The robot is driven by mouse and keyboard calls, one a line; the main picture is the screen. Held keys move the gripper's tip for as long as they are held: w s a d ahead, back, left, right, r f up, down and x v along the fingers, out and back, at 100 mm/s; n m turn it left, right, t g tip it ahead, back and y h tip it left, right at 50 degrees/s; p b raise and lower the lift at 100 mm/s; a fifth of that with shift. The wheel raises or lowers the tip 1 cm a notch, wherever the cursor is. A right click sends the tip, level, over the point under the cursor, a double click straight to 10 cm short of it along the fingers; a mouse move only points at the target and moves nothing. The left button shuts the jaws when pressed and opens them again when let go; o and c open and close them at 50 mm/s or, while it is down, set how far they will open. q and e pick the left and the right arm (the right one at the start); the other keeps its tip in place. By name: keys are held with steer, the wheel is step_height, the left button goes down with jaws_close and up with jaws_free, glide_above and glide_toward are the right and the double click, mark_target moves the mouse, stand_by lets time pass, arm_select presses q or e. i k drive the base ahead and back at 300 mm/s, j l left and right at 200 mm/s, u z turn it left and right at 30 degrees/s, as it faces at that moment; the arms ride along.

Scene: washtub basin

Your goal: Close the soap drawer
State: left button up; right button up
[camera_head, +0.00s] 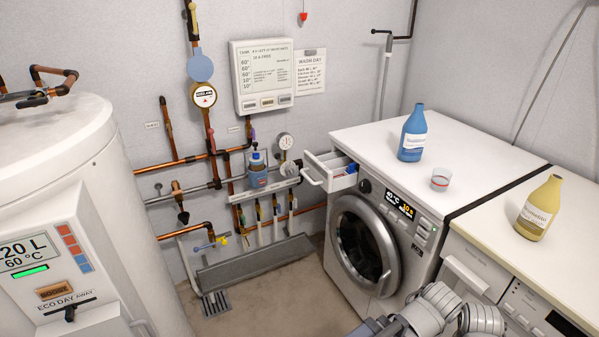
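The soap drawer (331,173) is at the upper left corner of the white washing machine (405,243). It is pulled out to the left, with its white handle (313,178) at the outer end. Blue and red parts show inside the drawer. Grey links of one of my arms show at the bottom edge, in front of the washing machine and well below the drawer. No gripper fingers can be made out on them. My other arm is not in view.
A blue bottle (412,134) and a small cup (441,179) stand on the washing machine. A yellow bottle (538,208) stands on the neighbouring machine. Pipes and a wall shelf (266,188) are left of the drawer. The round door (363,245) is shut.

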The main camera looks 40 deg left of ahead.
mark_target(328, 171)
steer(key=i+j+u, duration=0.1)
steer(key=u, duration=1.05)
steer(key=i+j, duration=0.05)
steer(key=j, duration=0.05)
